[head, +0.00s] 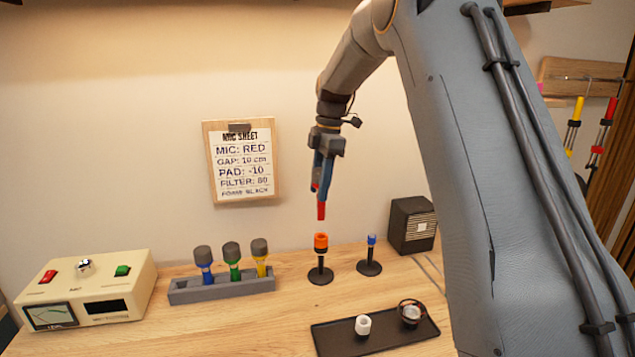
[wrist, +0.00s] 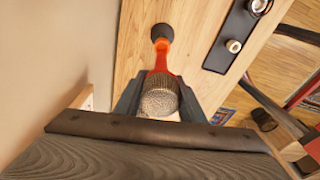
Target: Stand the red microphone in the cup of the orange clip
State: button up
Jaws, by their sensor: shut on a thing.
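The red microphone (head: 321,211) hangs from my gripper (head: 322,178), its red body pointing down. In the wrist view, its grey mesh head (wrist: 160,100) sits between the two fingers of my gripper (wrist: 159,92), which are shut on it. The orange clip (head: 320,242) stands upright on the table on a black stem and round base, its cup facing up. The microphone's lower end is a little above the cup, apart from it and roughly in line in the head view. In the wrist view, the microphone partly hides the clip.
A blue clip (head: 371,240) on a round base stands close to the right. A grey rack (head: 222,289) with blue, green and yellow microphones is to the left. A black tray (head: 340,338) lies in front, and a dark speaker box (head: 410,222) is behind right.

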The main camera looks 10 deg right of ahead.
aim_at(318, 220)
jog(key=shift+a+f, duration=0.1)
jog(key=shift+f, duration=0.15)
jog(key=shift+f+b, duration=2)
jog(key=shift+f, duration=1.75)
jog(key=o, duration=1.3)
jog(key=shift+d+r+b, duration=0.2)
jog(key=shift+r+b, duration=0.25)
jog(key=shift+r, duration=0.85)
jog(key=shift+d+r+b, duration=0.2)
jog(key=shift+r+b, duration=0.3)
jog(key=shift+r, duration=0.75)
jog(key=shift+d+r+b, duration=0.2)
jog(key=shift+r+b, duration=0.25)
jog(key=shift+r, duration=0.85)
